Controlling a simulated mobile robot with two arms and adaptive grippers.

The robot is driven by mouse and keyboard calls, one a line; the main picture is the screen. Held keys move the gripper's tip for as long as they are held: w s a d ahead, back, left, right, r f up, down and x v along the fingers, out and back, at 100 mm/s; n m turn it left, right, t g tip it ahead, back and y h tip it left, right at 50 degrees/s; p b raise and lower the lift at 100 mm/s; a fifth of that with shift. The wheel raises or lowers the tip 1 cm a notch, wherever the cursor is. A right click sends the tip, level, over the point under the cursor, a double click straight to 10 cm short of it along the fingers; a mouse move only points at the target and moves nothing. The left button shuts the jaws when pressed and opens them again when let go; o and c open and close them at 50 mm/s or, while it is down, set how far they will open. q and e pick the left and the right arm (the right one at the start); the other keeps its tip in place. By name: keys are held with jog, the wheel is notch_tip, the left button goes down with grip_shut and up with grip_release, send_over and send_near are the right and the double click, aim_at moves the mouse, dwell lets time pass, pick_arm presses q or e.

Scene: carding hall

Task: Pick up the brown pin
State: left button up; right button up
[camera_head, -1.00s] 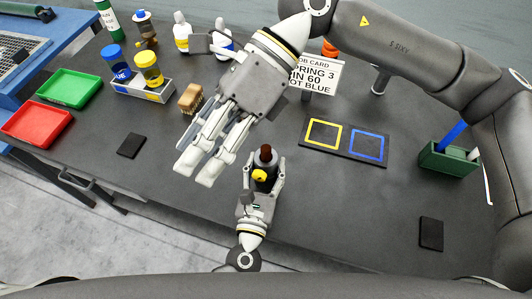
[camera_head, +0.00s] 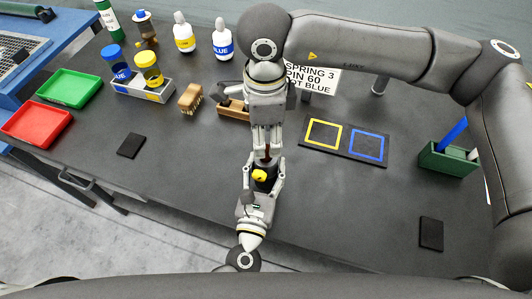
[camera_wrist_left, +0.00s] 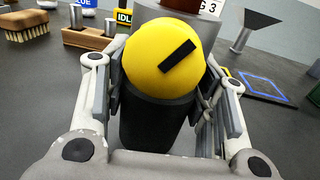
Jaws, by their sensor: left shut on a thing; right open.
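My left gripper (camera_head: 263,178) is shut on a dark cylindrical body with a yellow knob (camera_head: 259,176), held upright over the front of the table. In the left wrist view the knob (camera_wrist_left: 163,56), with a black slot mark, faces the camera between the fingers.
A wooden block with metal cylinders (camera_head: 233,109) and a brush (camera_head: 191,98) lie left of my right wrist. A board with yellow and blue squares (camera_head: 344,141) lies to the right. A sign card (camera_head: 315,77) stands behind. The table's front is mostly clear.

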aim_at(266, 148)
notch_tip(266, 148, down, 6)
jog(key=shift+w+d+r, duration=0.1)
jog(key=shift+w+r, duration=0.05)
jog(key=shift+r, duration=0.05)
jog(key=shift+c, duration=0.3)
grip_shut()
